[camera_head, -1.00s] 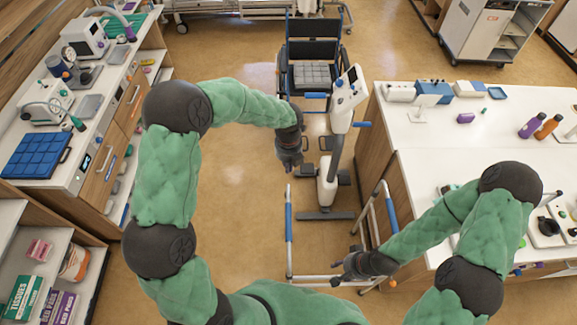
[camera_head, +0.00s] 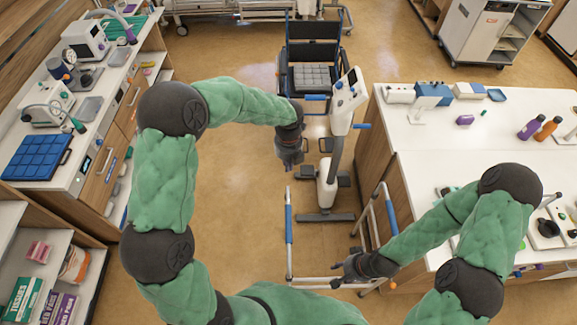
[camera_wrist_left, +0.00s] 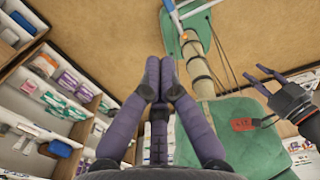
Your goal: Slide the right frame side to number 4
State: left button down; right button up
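A frame of white tubes shows low in the middle of the head view. Its left side has a blue grip (camera_head: 289,222). Its right side (camera_head: 391,212), also with blue on it, stands beside the white counter. No numbers are readable on it. My left gripper (camera_head: 290,166) hangs above the floor, beyond the left side and apart from it. In the wrist view its purple fingers (camera_wrist_left: 159,72) are together with nothing visible between them. My right gripper (camera_head: 338,277) is near the low front tubes; contact is unclear. In the wrist view its fingers (camera_wrist_left: 259,80) are spread and empty.
An exercise machine (camera_head: 329,185) stands just beyond the frame, with a wheelchair (camera_head: 312,65) behind it. The white counter (camera_head: 440,150) bounds the right side, and cabinets (camera_head: 115,150) line the left. Floor between the left cabinets and the frame is clear.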

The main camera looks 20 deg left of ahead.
pick_arm(q)
jog(key=shift+r, duration=2.85)
jog(key=c, duration=0.7)
grip_release()
jog(key=shift+r, duration=3.5)
